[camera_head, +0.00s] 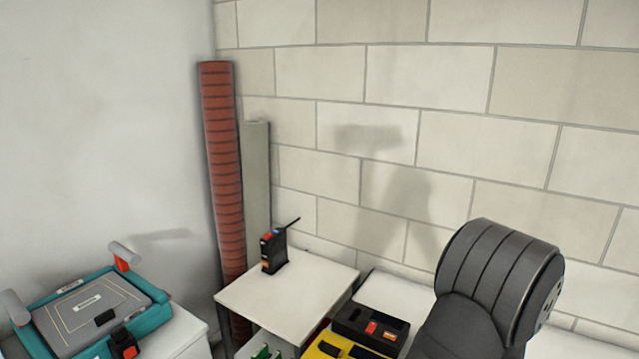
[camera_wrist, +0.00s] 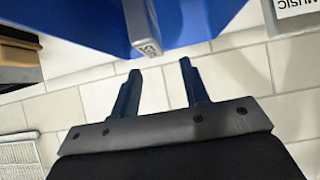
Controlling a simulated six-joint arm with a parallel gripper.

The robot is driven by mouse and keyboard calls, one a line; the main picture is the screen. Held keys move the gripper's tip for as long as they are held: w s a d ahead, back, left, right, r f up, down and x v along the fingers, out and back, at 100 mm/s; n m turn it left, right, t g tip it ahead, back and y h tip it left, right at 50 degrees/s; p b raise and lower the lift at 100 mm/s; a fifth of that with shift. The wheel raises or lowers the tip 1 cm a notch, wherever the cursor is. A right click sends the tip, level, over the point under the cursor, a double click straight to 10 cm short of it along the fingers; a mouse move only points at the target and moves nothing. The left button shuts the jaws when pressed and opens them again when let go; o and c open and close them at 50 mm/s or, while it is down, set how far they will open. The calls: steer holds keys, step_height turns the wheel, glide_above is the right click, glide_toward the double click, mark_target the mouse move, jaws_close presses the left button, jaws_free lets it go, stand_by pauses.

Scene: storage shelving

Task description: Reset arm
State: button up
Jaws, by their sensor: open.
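My gripper (camera_wrist: 160,85) shows in the wrist view, with its two dark fingers apart and nothing between them. Behind the fingers is a pale tiled or block surface. In the head view a black part of my arm rises at the lower right, and the gripper itself is out of that picture.
In the head view a black device (camera_head: 273,252) stands on a white shelf unit (camera_head: 300,298). A teal case (camera_head: 153,318) lies at the lower left. A red roll (camera_head: 222,160) leans in the corner. In the wrist view a blue object (camera_wrist: 75,22) is close above the fingers.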

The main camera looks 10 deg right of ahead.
steer(key=shift+s+r, duration=0.1)
stand_by(0.3)
steer(key=v, duration=1.7)
steer(key=x, duration=1.7)
steer(key=shift+w+d+f, duration=0.1)
steer(key=shift+w+f, duration=0.15)
step_height(320, 180, up, 6)
steer(key=shift+w+r, duration=0.1)
steer(key=shift+r, duration=0.15)
steer(key=w+a+r+n, duration=0.1)
steer(key=w+a+r, duration=0.1)
steer(key=w+a, duration=0.7)
steer(key=w+a+r+n+t+y, duration=0.1)
steer(key=w+a+r, duration=0.1)
steer(key=w+a, duration=0.8)
steer(key=shift+w+a+r+y, duration=0.2)
steer(key=shift+w+y, duration=0.1)
steer(key=shift+w, duration=0.75)
